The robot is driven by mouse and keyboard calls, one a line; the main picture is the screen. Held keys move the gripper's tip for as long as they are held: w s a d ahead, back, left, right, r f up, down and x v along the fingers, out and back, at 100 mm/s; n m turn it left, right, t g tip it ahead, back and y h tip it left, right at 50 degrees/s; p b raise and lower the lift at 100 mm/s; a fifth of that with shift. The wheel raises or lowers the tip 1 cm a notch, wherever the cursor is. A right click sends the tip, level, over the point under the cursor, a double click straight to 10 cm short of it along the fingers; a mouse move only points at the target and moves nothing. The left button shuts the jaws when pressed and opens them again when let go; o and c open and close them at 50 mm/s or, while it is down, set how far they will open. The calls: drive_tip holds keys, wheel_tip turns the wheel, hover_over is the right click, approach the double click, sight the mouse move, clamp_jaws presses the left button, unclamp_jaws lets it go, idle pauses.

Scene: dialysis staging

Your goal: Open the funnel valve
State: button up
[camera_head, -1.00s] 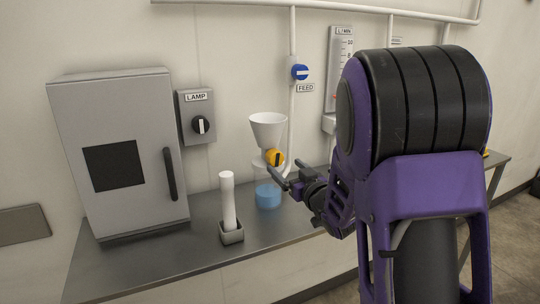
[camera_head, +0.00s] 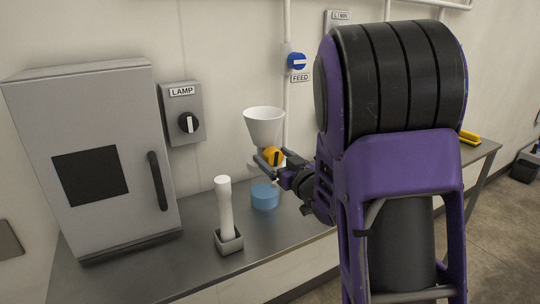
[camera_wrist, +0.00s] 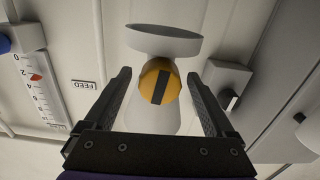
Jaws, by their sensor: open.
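The funnel valve is a round yellow-orange knob (camera_head: 273,156) with a dark bar, just below the white funnel (camera_head: 264,124). My gripper (camera_head: 268,162) is open in front of the knob. In the wrist view my gripper's fingers (camera_wrist: 160,88) stand to the left and right of the knob, with a gap on each side. A container with blue liquid (camera_head: 265,197) stands on the bench below the funnel.
A grey cabinet (camera_head: 92,160) and the LAMP switch (camera_head: 186,118) are at the left. A white cylinder stands upright in a grey holder (camera_head: 229,241) on the bench (camera_head: 190,222). The blue FEED knob (camera_head: 297,61) is on the wall pipe above. My arm hides the bench's right part.

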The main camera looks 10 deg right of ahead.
drive_tip(key=c, duration=1.4)
drive_tip(key=shift+o, duration=0.2)
drive_tip(key=shift+n, duration=0.8)
drive_tip(key=o, duration=1.4)
drive_tip(key=shift+c, duration=0.2)
